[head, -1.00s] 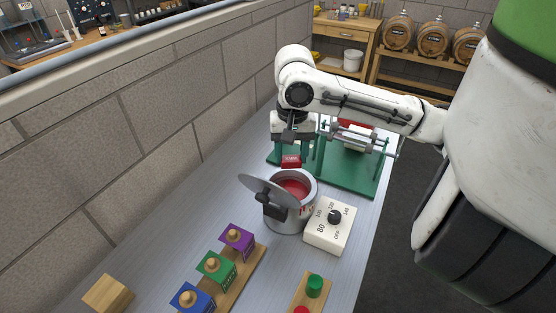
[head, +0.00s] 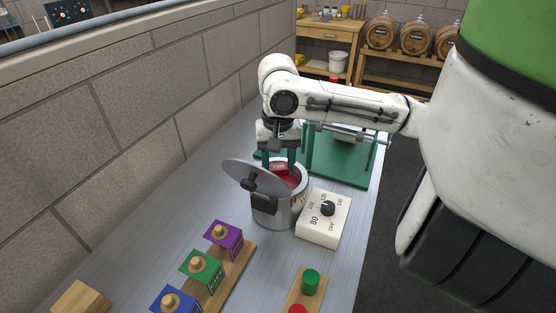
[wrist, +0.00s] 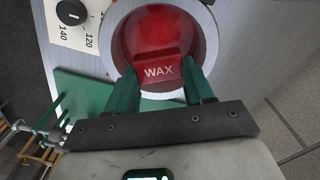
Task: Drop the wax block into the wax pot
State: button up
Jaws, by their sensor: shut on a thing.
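The red wax block (wrist: 158,72), marked WAX, is between the two green fingertips of my gripper (wrist: 160,88), which is shut on it. The metal wax pot (head: 278,208) has its round lid (head: 252,178) tilted open on the left side. Red wax shows inside the pot. In the head view my gripper (head: 279,160) reaches down to the pot's mouth, and the block (head: 281,170) is at the opening. In the wrist view the block overlaps the pot's interior. I cannot tell whether it touches the wax.
A white dial box (head: 323,220) stands right of the pot. Purple, green and blue blocks with wooden knobs sit on a wooden rack (head: 232,278) in front. A green bottling stand (head: 340,165) is behind the pot. A stone wall (head: 120,130) runs along the left.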

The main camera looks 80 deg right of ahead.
jog(key=o, duration=1.1)
jog(key=shift+r, duration=0.15)
notch_tip(320, 180, up, 11)
jog(key=shift+f+p, duration=0.2)
jog(key=shift+p, duration=0.25)
dwell(0.3)
